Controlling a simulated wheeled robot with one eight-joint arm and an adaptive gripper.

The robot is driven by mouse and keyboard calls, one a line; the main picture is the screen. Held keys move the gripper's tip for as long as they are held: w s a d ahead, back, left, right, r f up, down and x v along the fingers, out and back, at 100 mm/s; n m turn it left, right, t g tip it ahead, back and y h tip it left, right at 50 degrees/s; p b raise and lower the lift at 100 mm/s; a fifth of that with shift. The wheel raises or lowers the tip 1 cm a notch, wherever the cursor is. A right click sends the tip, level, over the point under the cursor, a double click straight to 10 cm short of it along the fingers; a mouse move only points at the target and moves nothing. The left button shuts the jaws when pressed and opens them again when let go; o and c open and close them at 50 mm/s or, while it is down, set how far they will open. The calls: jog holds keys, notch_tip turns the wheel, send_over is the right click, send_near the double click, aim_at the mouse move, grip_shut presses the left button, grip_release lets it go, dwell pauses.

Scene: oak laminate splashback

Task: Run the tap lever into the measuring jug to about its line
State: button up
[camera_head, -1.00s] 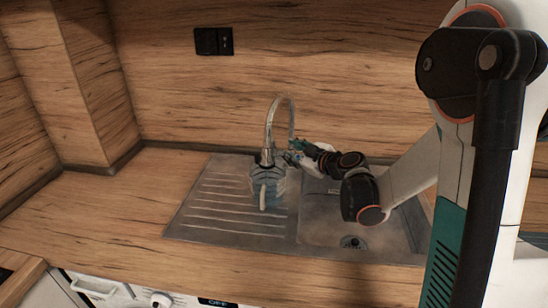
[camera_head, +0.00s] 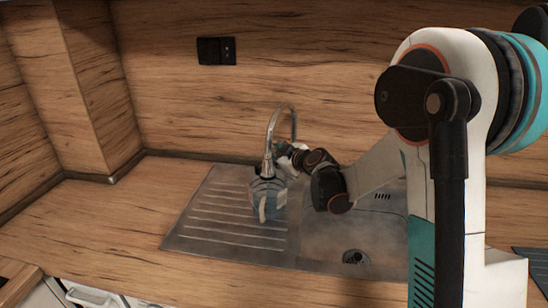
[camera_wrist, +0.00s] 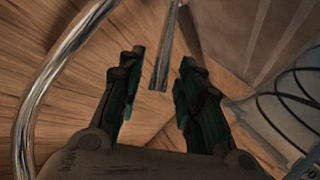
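The tap (camera_head: 271,135), a tall curved chrome spout, stands behind the sink. The bluish see-through measuring jug (camera_head: 268,190) stands on the drainer beside the basin, in front of the tap's foot in the head view, its pale handle towards me. Its line and any water cannot be made out. My gripper (camera_wrist: 161,57) is at the tap, just right of and behind the jug; its fingers are mostly hidden in the head view. In the wrist view the fingers are apart, with a slim chrome bar (camera_wrist: 166,40), probably the tap lever, between them. I cannot tell whether they touch it.
The ribbed drainer (camera_head: 215,222) lies left of the basin (camera_head: 345,240), which has a drain hole. The spout curves close along the left of the wrist view (camera_wrist: 38,85). Dark thin curves (camera_wrist: 290,100) show at its right, unclear. The worktop at left (camera_head: 110,215) is clear.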

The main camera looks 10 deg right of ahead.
jog(key=shift+x, duration=0.85)
jog(key=shift+c, duration=0.3)
grip_shut()
jog(key=shift+w+d+r+g+p, duration=0.15)
jog(key=shift+w+r+g+p, duration=0.2)
jog(key=shift+p, duration=0.25)
jog(key=shift+w+d+r+m+g+p, duration=0.2)
jog(key=shift+w+m+g+p, duration=0.25)
jog(key=shift+p, duration=0.15)
jog(key=shift+f, duration=0.1)
jog(key=shift+s, duration=0.1)
jog(key=shift+o, duration=0.3)
grip_release()
